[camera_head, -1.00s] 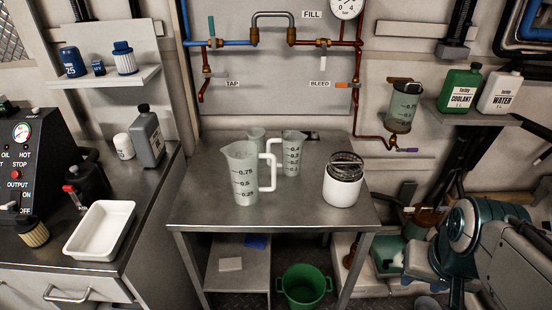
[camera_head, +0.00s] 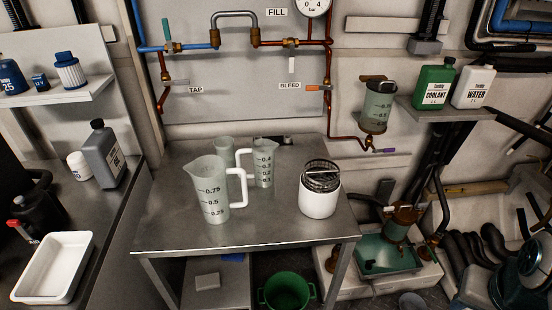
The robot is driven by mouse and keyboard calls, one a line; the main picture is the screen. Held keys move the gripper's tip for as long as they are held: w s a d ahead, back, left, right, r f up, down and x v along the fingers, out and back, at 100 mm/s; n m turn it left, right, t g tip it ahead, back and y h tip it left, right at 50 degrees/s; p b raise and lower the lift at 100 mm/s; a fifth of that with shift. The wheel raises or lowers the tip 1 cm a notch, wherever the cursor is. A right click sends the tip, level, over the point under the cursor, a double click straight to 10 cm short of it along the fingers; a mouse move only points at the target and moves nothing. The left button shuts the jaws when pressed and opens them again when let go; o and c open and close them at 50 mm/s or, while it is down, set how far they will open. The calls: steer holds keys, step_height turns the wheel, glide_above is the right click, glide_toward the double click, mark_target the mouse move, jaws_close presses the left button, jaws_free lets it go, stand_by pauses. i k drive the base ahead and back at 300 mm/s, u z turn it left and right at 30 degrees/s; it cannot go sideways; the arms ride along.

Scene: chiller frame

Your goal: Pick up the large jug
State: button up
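The large jug (camera_head: 213,192) is a translucent measuring jug with a white handle and dark marks up to 0.75. It stands upright on the metal table (camera_head: 270,227), left of the table's middle. A smaller measuring jug (camera_head: 264,165) stands just behind it to the right, with a handle on its left. A small clear cup (camera_head: 223,147) stands behind the large jug. My gripper is not in view.
A white pot with a wire basket (camera_head: 319,194) stands right of the jugs. Pipes and valves run along the back wall above the table. A grey bottle (camera_head: 101,158) and a white tray (camera_head: 54,268) are on the left bench. The table's front is clear.

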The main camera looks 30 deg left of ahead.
mark_target(208, 174)
steer(key=i, duration=0.6)
steer(key=u, duration=2.3)
steer(key=i, duration=0.5)
steer(key=u, duration=0.2)
steer(key=k, duration=1.3)
steer(key=u, duration=0.85)
steer(key=i, duration=0.95)
steer(key=z, duration=0.05)
